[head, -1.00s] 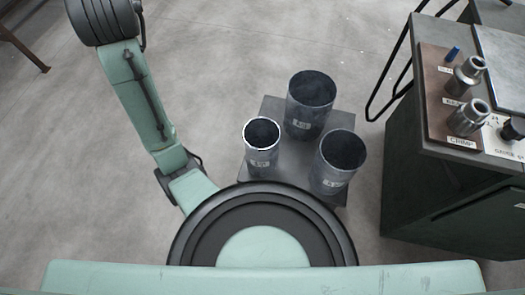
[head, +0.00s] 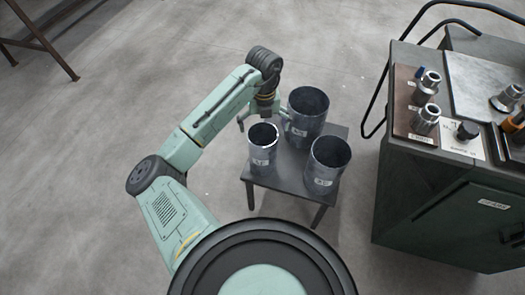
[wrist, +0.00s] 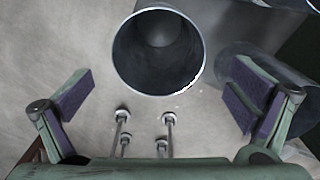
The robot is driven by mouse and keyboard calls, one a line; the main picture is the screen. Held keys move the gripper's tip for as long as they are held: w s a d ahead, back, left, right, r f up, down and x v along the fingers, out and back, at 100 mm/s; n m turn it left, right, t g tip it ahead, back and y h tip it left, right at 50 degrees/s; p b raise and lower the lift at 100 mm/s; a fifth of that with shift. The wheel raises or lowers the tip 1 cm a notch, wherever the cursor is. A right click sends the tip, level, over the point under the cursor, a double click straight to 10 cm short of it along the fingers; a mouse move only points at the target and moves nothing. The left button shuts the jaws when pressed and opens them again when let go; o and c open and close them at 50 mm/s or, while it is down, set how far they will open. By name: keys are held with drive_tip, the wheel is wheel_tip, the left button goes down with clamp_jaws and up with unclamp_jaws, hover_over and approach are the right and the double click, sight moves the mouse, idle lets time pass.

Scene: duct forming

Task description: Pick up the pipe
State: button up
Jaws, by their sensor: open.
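Three dark grey open-topped pipes with white labels stand upright on a small dark stand (head: 285,188). The smallest pipe (head: 263,152) is at the left, the largest pipe (head: 306,112) at the back and a middle-sized pipe (head: 327,168) at the right. My gripper (head: 262,118) is just behind the smallest pipe, left of the largest. In the wrist view my gripper (wrist: 160,100) is open with its pads wide apart and nothing between them. One pipe's round mouth (wrist: 158,52) lies ahead of the pads, near the middle. Which pipe it is, I cannot tell for sure.
A dark cabinet (head: 430,205) stands at the right, with metal fittings (head: 426,118) and a grey plate (head: 485,85) on top.

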drive_tip(key=p, duration=0.2)
approach(263, 139)
drive_tip(key=shift+s+f, duration=2.2)
drive_tip(key=shift+s, duration=0.1)
drive_tip(key=c, duration=1.7)
drive_tip(key=shift+c, duration=0.6)
drive_tip(key=shift+r, duration=0.2)
